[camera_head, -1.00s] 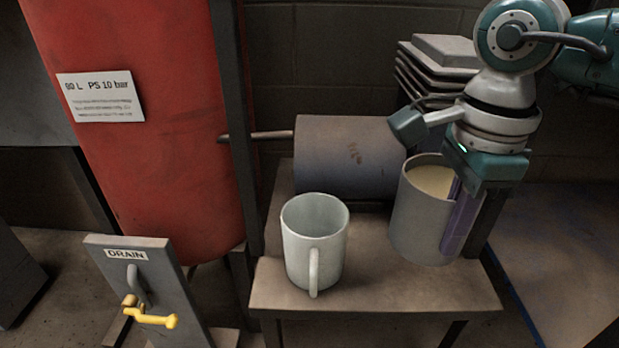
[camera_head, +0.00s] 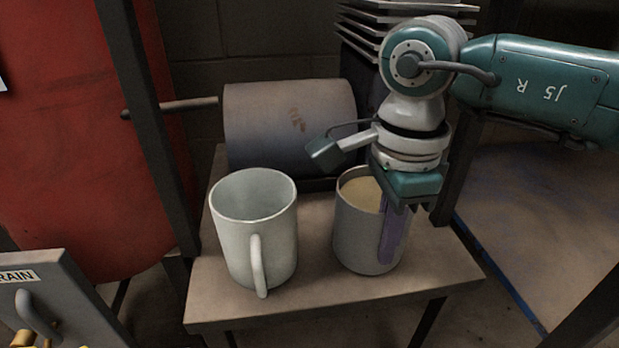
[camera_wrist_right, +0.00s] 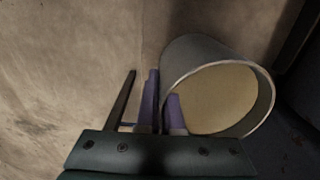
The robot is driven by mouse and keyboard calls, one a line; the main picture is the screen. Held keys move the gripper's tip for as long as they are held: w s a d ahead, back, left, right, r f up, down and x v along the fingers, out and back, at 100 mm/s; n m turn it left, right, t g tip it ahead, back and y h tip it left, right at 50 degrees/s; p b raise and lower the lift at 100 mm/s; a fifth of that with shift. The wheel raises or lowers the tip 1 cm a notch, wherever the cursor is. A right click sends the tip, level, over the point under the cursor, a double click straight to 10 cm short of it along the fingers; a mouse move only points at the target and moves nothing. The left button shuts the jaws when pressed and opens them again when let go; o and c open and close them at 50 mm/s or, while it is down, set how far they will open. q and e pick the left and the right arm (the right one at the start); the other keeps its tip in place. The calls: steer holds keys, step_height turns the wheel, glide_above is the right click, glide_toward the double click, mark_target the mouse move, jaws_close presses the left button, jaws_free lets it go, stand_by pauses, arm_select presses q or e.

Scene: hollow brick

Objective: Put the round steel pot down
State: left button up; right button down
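The round steel pot (camera_head: 352,230) is grey, upright, and filled with something pale tan. It is over the right part of the small table, to the right of a big white mug. My right gripper (camera_head: 392,232) comes from above at its right side, with purple fingers at the wall. In the right wrist view the gripper (camera_wrist_right: 161,112) is closed on the rim of the pot (camera_wrist_right: 186,60), one finger hidden in part. The base of the pot appears at the tabletop; I cannot tell whether it touches. My left gripper is not in view.
The white mug (camera_head: 258,225) stands on the table (camera_head: 310,300), its handle towards me. A grey cylinder (camera_head: 290,120) lies behind. A red tank (camera_head: 80,150) and a dark post (camera_head: 150,130) stand left. A drain panel (camera_head: 60,300) is at lower left.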

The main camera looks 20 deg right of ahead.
steer(key=shift+d+f, duration=0.1)
steer(key=shift+d, duration=0.05)
steer(key=c, duration=1.5)
jaws_free()
steer(key=shift+f, duration=0.25)
steer(key=o, duration=0.4)
steer(key=shift+o, duration=0.2)
steer(key=shift+r, duration=0.1)
